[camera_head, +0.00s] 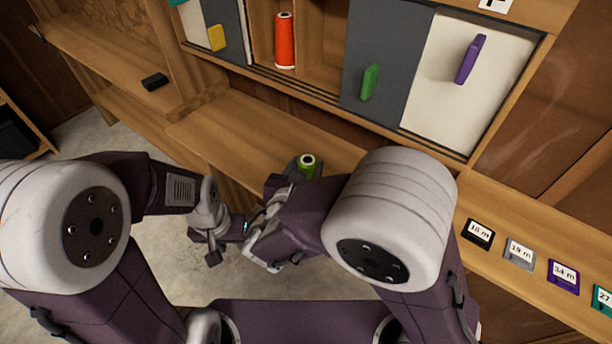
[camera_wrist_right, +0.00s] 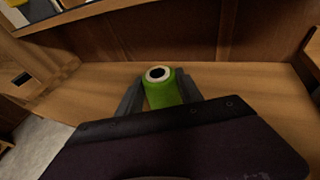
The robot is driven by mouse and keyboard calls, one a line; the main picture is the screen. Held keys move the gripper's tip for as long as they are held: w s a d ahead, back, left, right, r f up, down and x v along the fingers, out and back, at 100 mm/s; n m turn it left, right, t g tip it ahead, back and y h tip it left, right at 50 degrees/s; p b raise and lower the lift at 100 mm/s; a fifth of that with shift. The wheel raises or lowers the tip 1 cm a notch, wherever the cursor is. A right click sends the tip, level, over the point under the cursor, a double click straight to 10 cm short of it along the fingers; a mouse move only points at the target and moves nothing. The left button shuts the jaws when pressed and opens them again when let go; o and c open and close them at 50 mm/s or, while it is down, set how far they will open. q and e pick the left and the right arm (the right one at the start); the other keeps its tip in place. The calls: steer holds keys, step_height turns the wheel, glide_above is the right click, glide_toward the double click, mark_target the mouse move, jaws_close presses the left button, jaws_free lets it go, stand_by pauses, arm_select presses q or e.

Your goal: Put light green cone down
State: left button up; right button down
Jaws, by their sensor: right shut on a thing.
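The light green cone (camera_head: 307,165) is upright at the wooden shelf (camera_head: 240,128) in the head view, partly hidden behind my right gripper and arm. In the right wrist view the light green cone (camera_wrist_right: 161,86) stands between the two fingers of my right gripper (camera_wrist_right: 158,92), which is shut on it. Its pale top with a dark hole faces up. Whether its base touches the shelf is hidden. My left gripper (camera_head: 212,252) hangs in front of the shelf, left of the right one, with nothing visible in it; its fingers are too small to judge.
Behind the shelf is a cabinet with grey and white sliding doors (camera_head: 466,75) and an orange-red cone (camera_head: 285,40) in an open compartment. Label tags, including a black one (camera_head: 478,233), lie along the shelf at right. A black block (camera_head: 155,81) lies at left. The shelf left of the cone is clear.

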step_height(320, 180, down, 3)
steer(key=shift+w+f, duration=0.1)
steer(key=shift+f, duration=0.05)
steer(key=shift+f+b, duration=0.1)
steer(key=shift+b, duration=0.25)
steer(key=c, duration=0.8)
jaws_free()
steer(key=shift+o, duration=0.2)
